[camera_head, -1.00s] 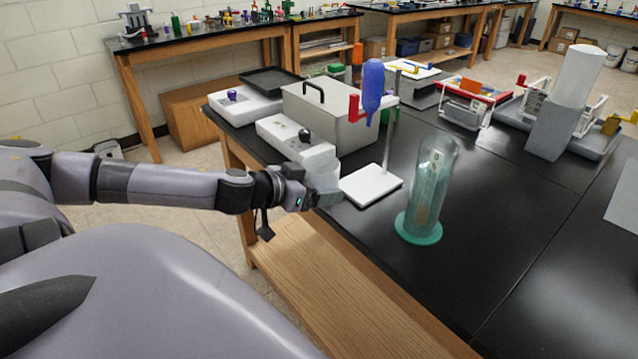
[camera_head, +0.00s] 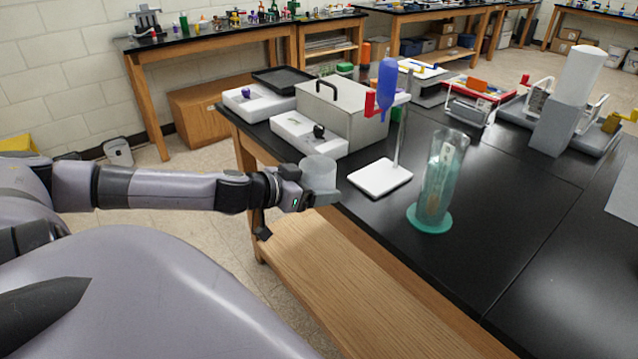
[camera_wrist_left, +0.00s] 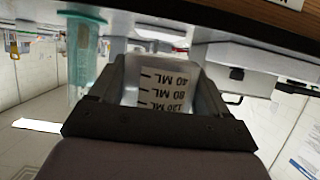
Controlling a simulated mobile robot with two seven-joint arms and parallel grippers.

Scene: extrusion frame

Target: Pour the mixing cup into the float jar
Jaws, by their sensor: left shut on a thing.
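My left gripper (camera_head: 318,196) is shut on the mixing cup (camera_head: 319,172), a clear, colourless cup. The cup looks roughly upright, in front of the black bench's near edge. In the left wrist view the cup (camera_wrist_left: 158,88) sits between the fingers with its ML scale showing upside down, like the whole scene there. The float jar (camera_head: 432,190) is a tall clear teal cylinder on a round teal base, upright on the bench to the right of the cup and apart from it. The jar also shows in the left wrist view (camera_wrist_left: 77,60). Its contents are hard to make out. My right gripper is out of view.
A stand with a white base (camera_head: 378,180) holds a blue bulb (camera_head: 388,82) in a red clamp, between the cup and the jar. A white tray-like box (camera_head: 305,136) and a grey case (camera_head: 340,117) stand behind the cup.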

